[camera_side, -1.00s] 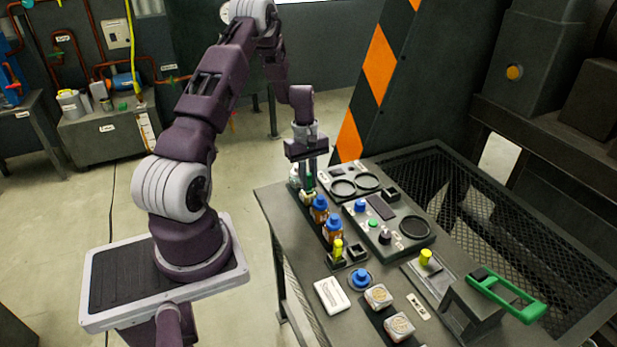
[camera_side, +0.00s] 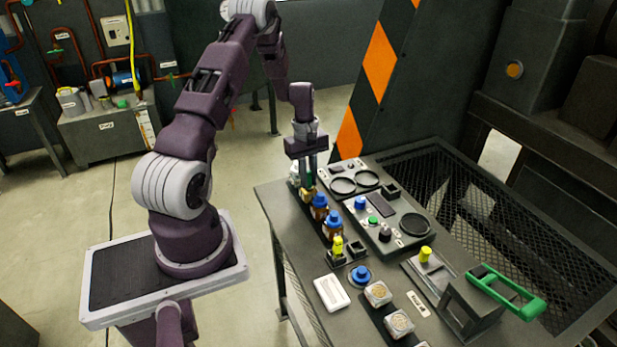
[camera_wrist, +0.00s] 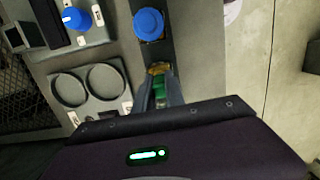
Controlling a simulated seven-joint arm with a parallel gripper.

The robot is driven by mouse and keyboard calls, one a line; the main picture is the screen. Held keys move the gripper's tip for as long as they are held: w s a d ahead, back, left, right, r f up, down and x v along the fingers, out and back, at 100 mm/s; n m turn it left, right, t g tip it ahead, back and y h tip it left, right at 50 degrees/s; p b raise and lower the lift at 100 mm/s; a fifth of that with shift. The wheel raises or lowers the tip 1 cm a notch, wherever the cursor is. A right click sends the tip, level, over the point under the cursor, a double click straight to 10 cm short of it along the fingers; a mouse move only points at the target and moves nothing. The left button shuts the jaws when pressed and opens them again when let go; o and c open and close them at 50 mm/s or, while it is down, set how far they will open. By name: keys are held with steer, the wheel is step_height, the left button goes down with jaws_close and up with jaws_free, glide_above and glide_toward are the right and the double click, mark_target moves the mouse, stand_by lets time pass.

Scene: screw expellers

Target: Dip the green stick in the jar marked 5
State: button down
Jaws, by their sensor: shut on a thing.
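My gripper (camera_side: 308,180) is shut on the green stick (camera_wrist: 160,92), low over the far left end of the bench. In the wrist view, the green shows between my two fingers (camera_wrist: 160,97). A yellow-brown thing (camera_wrist: 159,69), perhaps a jar's rim, shows just beyond the fingertips; I cannot tell whether the stick is inside it. Two amber jars with blue lids, a farther one (camera_side: 319,207) and a nearer one (camera_side: 333,230), stand in a row in front of my gripper. No jar number is readable. The stick's lower end is hidden.
A panel with two round rings (camera_side: 356,182) and a panel with a blue knob (camera_side: 384,222) lie to the right. A yellow-topped piece (camera_side: 338,246), a blue round thing (camera_side: 360,277), a white tray (camera_side: 332,293) and a green-handled device (camera_side: 507,292) stand nearer.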

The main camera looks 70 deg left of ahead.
steer(key=shift+r, duration=0.1)
steer(key=shift+r, duration=1.95)
steer(key=shift+r, duration=2.5)
steer(key=shift+w, duration=0.1)
